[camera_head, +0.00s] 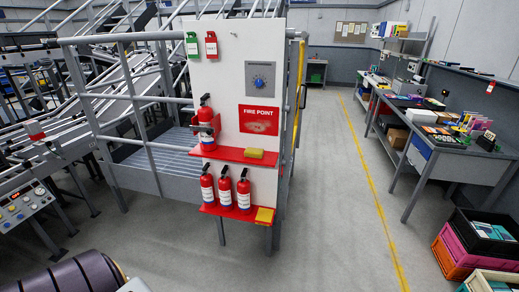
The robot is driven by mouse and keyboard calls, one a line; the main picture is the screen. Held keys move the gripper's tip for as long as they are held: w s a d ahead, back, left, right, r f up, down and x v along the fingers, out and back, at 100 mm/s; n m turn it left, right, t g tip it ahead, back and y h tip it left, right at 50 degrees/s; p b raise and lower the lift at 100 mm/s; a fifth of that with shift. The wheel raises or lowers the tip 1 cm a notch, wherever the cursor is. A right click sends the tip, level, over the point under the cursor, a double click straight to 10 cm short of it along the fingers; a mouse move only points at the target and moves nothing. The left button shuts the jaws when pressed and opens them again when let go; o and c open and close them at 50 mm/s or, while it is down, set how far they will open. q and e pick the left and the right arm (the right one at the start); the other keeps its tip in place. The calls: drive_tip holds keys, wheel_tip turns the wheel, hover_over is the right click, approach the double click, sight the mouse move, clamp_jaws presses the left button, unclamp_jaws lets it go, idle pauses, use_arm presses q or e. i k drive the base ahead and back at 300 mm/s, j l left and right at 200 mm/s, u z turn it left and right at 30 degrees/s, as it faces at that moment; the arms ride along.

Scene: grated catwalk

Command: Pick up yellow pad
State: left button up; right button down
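Two yellow pads show on a white fire point panel (230,62). One yellow pad (254,154) lies on the right part of the upper red shelf (228,156). The other yellow pad (265,215) rests at the right end of the lower red shelf (243,216), tilted toward me or hanging over its front edge; I cannot tell which. Neither of my grippers is in view, and nothing is touching either pad.
Red fire extinguishers (225,188) stand left of the pads on both shelves. A grey railing (135,92) and a metal platform adjoin the panel's left. Open floor (330,190) lies to the right, up to a workbench (440,145) and stacked crates (465,240).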

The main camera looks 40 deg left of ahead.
sight(250, 151)
drive_tip(key=i+l+u, duration=0.1)
drive_tip(key=i+u, duration=0.2)
drive_tip(key=i, duration=0.2)
drive_tip(key=i+l+u, duration=0.3)
drive_tip(key=i, duration=0.15)
drive_tip(key=i+l+u, duration=0.25)
drive_tip(key=i, duration=0.2)
